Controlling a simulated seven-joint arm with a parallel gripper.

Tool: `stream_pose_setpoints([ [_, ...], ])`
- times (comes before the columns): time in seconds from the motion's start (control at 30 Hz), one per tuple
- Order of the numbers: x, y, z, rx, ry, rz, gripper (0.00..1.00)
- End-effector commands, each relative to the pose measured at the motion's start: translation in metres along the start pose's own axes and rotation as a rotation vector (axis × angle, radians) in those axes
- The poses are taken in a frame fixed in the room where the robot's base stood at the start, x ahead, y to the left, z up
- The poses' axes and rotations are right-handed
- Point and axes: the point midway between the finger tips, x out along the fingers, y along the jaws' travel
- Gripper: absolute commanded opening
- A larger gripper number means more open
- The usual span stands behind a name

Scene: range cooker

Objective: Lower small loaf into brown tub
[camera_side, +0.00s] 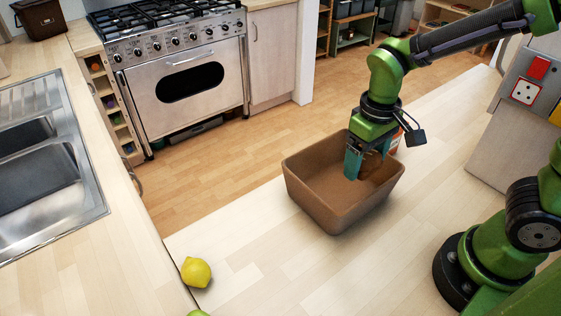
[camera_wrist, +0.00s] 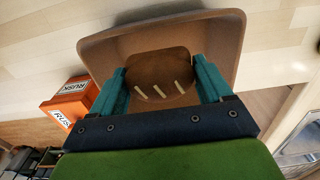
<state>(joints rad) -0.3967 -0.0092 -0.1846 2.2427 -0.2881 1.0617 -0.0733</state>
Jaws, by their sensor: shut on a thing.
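The brown tub (camera_side: 312,190) stands on the pale wooden worktop in the middle of the side view. Its rim and walls (camera_wrist: 222,30) also fill the upper part of the wrist view. My gripper (camera_side: 362,166) points down into the tub, near its far right side, with its teal fingers below rim height. The small loaf (camera_wrist: 152,70) is brown with pale slashes on top and sits between the two fingers. In the side view the loaf (camera_side: 371,165) is mostly hidden behind a finger. I cannot tell whether the loaf touches the tub floor.
An orange box marked RUSK (camera_wrist: 70,103) stands just outside the tub, partly visible behind my gripper in the side view. Worktop around the tub's near side is clear.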

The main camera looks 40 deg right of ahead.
Motion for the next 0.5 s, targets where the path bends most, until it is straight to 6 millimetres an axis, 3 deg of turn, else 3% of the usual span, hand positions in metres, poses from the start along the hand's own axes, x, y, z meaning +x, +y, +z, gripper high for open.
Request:
stream_pose_setpoints([
  [0.5,0.027,0.0,0.001,0.002,-0.003,0.0,0.48],
])
